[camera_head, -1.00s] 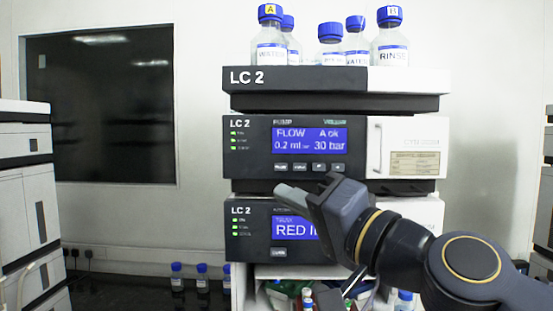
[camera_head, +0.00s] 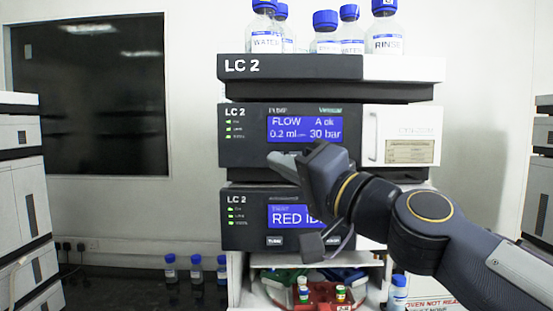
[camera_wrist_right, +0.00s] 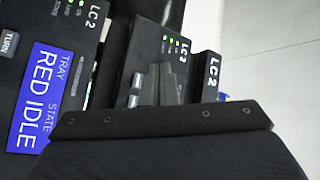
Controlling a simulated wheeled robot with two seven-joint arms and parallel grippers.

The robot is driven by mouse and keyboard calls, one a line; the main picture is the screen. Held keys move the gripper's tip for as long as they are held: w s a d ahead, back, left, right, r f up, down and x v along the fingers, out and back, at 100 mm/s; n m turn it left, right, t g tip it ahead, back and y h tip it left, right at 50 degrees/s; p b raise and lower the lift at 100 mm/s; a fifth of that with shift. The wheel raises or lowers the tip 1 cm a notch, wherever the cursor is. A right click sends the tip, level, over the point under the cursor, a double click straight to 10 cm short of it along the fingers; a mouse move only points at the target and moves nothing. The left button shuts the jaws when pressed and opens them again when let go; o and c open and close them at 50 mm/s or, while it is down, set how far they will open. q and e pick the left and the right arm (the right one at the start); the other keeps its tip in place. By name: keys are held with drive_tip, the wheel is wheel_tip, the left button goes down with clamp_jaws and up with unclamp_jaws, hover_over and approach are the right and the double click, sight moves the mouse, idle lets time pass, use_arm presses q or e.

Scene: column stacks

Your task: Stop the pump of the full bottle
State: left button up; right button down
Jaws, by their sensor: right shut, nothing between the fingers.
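The pump module (camera_head: 250,151) of the LC 2 stack has a blue screen (camera_head: 305,129) reading FLOW, 0.2 ml, A ok, 30 bar. Its green lights are on. My right gripper (camera_head: 285,163) is shut and empty, its tip in front of the pump's lower edge and hiding the buttons there. Whether it touches cannot be told. In the right wrist view the pump panel (camera_wrist_right: 133,55) shows small buttons near the dark fingers. Clear blue-capped bottles stand on top, including the WATER bottle (camera_head: 263,35) and the RINSE bottle (camera_head: 383,38); their fill levels are unclear. My left gripper is out of view.
Below the pump is a module with a RED IDLE screen (camera_head: 290,214), partly behind my right arm. An open red tray (camera_head: 320,292) with small vials is under it. Other instrument stacks stand at left and right. Several blue-capped bottles stand lower left.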

sight(265, 151)
drive_tip(key=shift+w, duration=2.05)
idle(0.5)
drive_tip(key=shift+w, duration=0.4)
drive_tip(key=shift+w, duration=0.4)
idle(0.5)
drive_tip(key=shift+s, duration=0.1)
drive_tip(key=shift+s+b, duration=0.35)
drive_tip(key=shift+s, duration=0.4)
drive_tip(key=s, duration=0.5)
idle(0.4)
